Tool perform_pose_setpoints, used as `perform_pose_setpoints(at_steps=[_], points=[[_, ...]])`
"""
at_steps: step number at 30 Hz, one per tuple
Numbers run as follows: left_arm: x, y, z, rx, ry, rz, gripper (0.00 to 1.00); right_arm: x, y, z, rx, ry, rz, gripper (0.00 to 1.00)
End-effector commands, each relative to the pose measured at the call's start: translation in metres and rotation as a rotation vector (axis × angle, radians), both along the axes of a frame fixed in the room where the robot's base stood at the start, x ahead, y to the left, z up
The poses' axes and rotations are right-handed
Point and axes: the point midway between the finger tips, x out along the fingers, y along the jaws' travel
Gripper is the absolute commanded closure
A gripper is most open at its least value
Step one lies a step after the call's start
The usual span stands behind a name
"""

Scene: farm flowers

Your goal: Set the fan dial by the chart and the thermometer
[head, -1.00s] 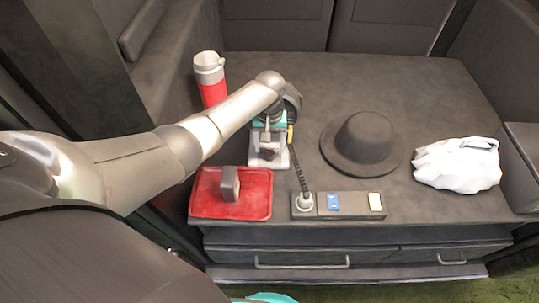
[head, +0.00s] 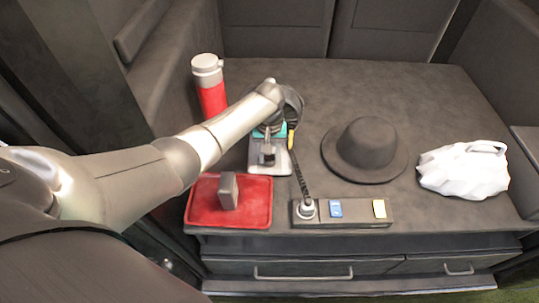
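My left gripper (head: 267,154) reaches over a small grey device (head: 283,164) on the dark table, left of the hat. Its fingers are small and dark against the device, so I cannot tell whether they are open or touching it. A dark rounded part (head: 293,108) shows behind my wrist; I cannot tell whether it is the fan. A black cord runs from beside the device to a plug in a power strip (head: 353,213). My arm hides much of the device. I cannot make out a dial, chart or thermometer. My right gripper is not in view.
A red tray (head: 203,212) with a grey block (head: 228,191) sits at the table's front left. A red bottle (head: 211,95) stands behind my arm. A dark hat (head: 366,150) and a white bag (head: 464,172) lie to the right. The back right is clear.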

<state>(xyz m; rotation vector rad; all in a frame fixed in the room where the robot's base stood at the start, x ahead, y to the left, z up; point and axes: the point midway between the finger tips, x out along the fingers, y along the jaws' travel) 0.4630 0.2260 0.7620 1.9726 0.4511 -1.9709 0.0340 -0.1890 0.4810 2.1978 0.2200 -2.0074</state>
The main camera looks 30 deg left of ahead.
Motion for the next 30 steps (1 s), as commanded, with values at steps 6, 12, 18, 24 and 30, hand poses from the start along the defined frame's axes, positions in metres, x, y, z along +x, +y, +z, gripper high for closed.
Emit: perform_pose_setpoints(at_steps=[6,12,18,24,30], points=[[0.000,0.000,0.000,0.001,0.000,0.000,0.87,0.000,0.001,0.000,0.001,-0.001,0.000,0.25],[0.000,0.000,0.000,0.000,0.001,0.000,1.00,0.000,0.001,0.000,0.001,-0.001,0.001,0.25],[-0.001,0.000,0.000,0.001,0.002,-0.005,1.00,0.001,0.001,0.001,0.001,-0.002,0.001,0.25],[-0.001,0.000,0.000,0.001,0.004,-0.059,1.00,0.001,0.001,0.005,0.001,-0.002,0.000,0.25],[-0.001,0.000,0.001,0.000,0.004,-0.185,1.00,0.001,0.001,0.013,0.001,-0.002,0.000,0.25]])
